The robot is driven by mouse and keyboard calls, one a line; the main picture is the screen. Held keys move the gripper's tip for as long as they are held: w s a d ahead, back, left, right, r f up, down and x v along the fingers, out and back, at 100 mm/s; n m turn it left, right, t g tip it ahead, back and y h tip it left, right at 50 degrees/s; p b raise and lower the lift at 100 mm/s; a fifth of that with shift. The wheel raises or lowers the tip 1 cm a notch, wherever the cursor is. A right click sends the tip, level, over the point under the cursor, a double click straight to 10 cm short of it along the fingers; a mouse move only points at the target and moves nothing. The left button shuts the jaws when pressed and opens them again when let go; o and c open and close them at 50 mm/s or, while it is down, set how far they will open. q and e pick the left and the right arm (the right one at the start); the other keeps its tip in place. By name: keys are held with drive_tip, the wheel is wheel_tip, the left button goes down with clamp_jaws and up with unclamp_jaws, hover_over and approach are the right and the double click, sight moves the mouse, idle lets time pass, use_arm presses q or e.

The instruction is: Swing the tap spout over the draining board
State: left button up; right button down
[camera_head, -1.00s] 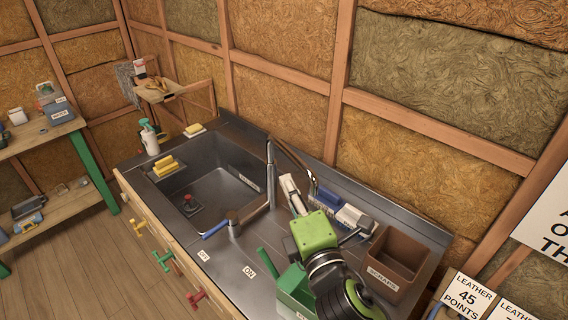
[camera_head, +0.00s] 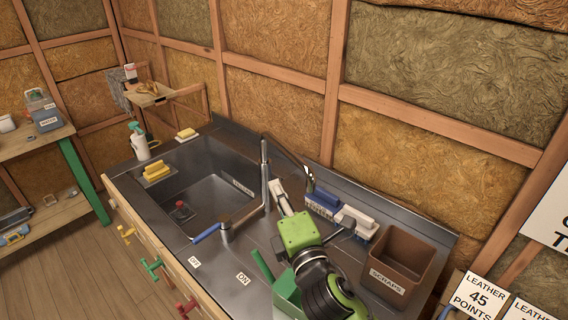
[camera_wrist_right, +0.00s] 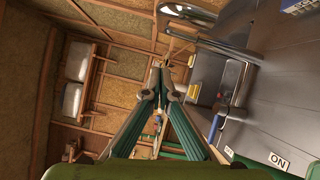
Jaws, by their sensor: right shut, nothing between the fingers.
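The tap (camera_head: 265,176) is an upright chrome post at the right edge of the sink. Its curved spout (camera_head: 288,152) reaches right, and its end hangs over the draining board (camera_head: 215,268) side, near the back. In the right wrist view the spout (camera_wrist_right: 190,14) is a bent pipe at the top. A lever with a blue handle (camera_head: 206,233) stands in front of the post. My right gripper (camera_head: 274,184) is shut and empty, beside the post and below the spout; contact cannot be told. Its closed fingertips (camera_wrist_right: 158,66) show in the wrist view. My left gripper is out of view.
The sink (camera_head: 196,198) lies left of the tap. A brown scraps bin (camera_head: 398,262), a blue block (camera_head: 322,200) and a green container (camera_head: 287,294) crowd the right side. Yellow sponges (camera_head: 157,170) and a spray bottle (camera_head: 139,142) stand left. The wall is behind.

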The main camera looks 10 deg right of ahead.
sight(301, 159)
drive_tip(key=w+d+r+p, duration=0.1)
drive_tip(key=w+d+p, duration=0.2)
drive_tip(key=w, duration=0.4)
drive_tip(key=shift+w+d, duration=0.15)
drive_tip(key=d, duration=0.2)
drive_tip(key=w+d+p, duration=0.1)
drive_tip(key=d, duration=0.1)
drive_tip(key=shift+d, duration=0.25)
drive_tip(key=shift+a+r, duration=0.1)
drive_tip(key=shift+r, duration=0.05)
drive_tip(key=shift+w, duration=0.1)
